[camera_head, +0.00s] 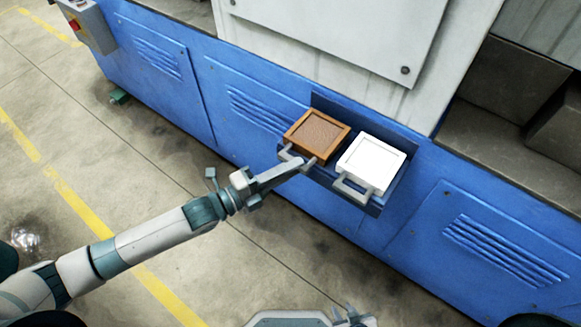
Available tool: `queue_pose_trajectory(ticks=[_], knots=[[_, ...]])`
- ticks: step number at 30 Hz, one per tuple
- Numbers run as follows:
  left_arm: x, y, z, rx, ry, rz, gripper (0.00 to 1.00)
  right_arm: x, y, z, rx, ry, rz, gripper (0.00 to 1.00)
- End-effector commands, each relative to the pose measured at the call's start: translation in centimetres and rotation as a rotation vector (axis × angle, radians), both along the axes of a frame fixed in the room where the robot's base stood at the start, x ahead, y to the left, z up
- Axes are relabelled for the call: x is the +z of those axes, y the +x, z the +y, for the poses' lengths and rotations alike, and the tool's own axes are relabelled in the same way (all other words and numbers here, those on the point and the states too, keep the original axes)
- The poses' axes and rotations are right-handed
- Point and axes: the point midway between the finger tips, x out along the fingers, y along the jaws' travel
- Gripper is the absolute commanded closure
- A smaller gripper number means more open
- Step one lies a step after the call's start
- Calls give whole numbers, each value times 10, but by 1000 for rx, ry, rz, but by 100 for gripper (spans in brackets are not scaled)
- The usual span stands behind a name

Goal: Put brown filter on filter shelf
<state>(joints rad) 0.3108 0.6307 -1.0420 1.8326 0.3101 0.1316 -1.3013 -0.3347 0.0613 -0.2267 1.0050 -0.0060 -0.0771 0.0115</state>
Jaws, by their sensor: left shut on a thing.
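The brown filter (317,135), a square orange-brown frame with a brown textured middle, sits on the left half of the blue filter shelf (374,209). It lies level with its handle facing the front. My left gripper (297,163) is shut on that handle at the shelf's front edge. The fingers hide part of the handle. A white filter (371,165) with a grey handle sits beside it on the right half of the shelf. My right gripper (351,316) shows only partly at the bottom edge, well away from the shelf, and its opening is unclear.
The shelf is fixed to a blue machine (250,105) with vented panels, below a pale housing (350,30). A control box (88,22) is at the upper left. The concrete floor with yellow lines (75,195) is clear in front.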

Motion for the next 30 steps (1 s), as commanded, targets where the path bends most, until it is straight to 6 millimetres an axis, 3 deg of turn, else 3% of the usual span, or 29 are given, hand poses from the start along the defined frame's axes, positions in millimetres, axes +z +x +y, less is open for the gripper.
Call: queue_pose_trajectory(ticks=[13,14,16,30], knots=[[1,0,0,-1,-2,-2,100,0,-1,1,1,1,0,69],[1,0,0,-1,-2,-2,81,0,-1,1,1,1,0,69],[1,0,0,0,-2,-2,66,0,-1,1,1,1,0,69],[-1,0,1,0,1,1,66,-1,-2,1,1,1,1,69]])
